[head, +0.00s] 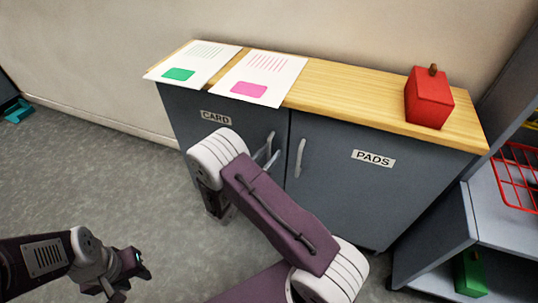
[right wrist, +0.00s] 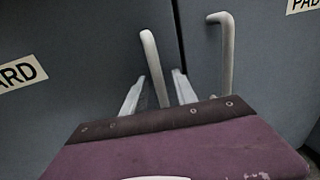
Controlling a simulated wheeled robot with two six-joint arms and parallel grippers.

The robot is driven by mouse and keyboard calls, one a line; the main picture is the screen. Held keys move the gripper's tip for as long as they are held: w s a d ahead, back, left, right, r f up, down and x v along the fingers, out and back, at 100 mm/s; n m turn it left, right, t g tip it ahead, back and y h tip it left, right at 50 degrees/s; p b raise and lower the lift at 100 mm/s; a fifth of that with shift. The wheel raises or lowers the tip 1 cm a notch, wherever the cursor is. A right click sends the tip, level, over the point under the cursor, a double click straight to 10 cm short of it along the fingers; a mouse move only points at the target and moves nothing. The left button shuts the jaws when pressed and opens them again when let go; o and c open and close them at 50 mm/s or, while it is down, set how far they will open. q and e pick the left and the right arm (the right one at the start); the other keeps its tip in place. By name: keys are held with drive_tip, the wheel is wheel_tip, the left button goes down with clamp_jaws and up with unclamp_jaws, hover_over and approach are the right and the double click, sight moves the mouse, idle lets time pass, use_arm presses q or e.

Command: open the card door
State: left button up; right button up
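The card door (head: 232,134) is the grey left door of the low cabinet, with a CARD label (head: 216,117); it looks closed. The label shows partly in the right wrist view (right wrist: 18,73). Its pale upright handle (right wrist: 154,65) is near the door's right edge. My right gripper (head: 266,154) is at this handle, with its two fingers (right wrist: 157,92) apart on either side of it and a gap showing. My forearm hides the lower part of the door. My left gripper (head: 127,280) is low at the left over the floor, away from the cabinet; its fingers are unclear.
The PADS door (head: 340,195) with its own handle (head: 299,158) is to the right. On the wooden top (head: 335,92) lie two printed sheets (head: 195,62) (head: 255,77) and a red box (head: 429,99). A shelf unit (head: 455,225) stands at the right. Floor (head: 100,165) at left is clear.

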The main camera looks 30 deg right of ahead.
clamp_jaws()
idle(1.3)
